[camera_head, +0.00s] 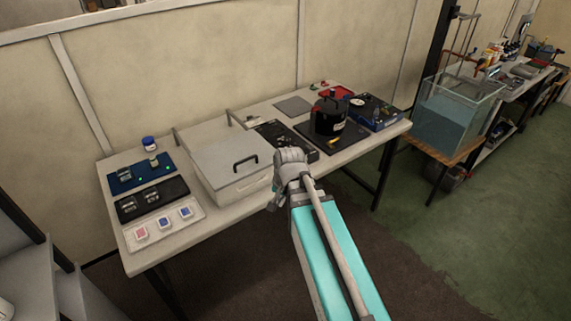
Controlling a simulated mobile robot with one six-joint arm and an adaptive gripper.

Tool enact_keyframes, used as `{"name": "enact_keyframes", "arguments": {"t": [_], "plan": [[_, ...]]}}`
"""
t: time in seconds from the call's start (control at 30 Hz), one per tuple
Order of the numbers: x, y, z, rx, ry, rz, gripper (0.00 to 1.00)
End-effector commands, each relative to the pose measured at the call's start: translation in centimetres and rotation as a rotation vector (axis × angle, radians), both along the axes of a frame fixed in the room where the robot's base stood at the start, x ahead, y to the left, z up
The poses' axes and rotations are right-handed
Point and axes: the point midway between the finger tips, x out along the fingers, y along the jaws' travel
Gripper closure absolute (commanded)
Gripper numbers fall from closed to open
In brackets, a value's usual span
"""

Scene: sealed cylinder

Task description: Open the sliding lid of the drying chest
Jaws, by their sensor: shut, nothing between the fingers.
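The drying chest (238,194) is a low pale box on the table, left of the middle. Its flat grey sliding lid (215,152) covers the top, with a dark bar handle (245,163) near the front right. No opening into the chest shows. My arm reaches up from the bottom right, and its end stands in front of the chest's right front corner. My gripper (273,200) shows only as a small grey part there, shut and empty, apart from the handle. Its fingertips are hard to make out.
Left of the chest are a blue tray (125,183), a black tray (128,210) and a white tray (140,240). Right of it, a black pot (326,118) stands on a dark mat. A water tank (455,115) is farther right. The wall is close behind the table.

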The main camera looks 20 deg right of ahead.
Motion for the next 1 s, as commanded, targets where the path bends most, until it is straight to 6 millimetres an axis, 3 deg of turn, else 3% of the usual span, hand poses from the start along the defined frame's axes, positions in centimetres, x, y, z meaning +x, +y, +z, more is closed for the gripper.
{"name": "enact_keyframes", "arguments": {"t": [0.57,1.0], "plan": [[9.2,-5.3,-1.9,0.419,-0.075,-1.028,1.0],[15.0,-11.0,-2.0,0.85,-0.011,-1.741,1.0]]}}
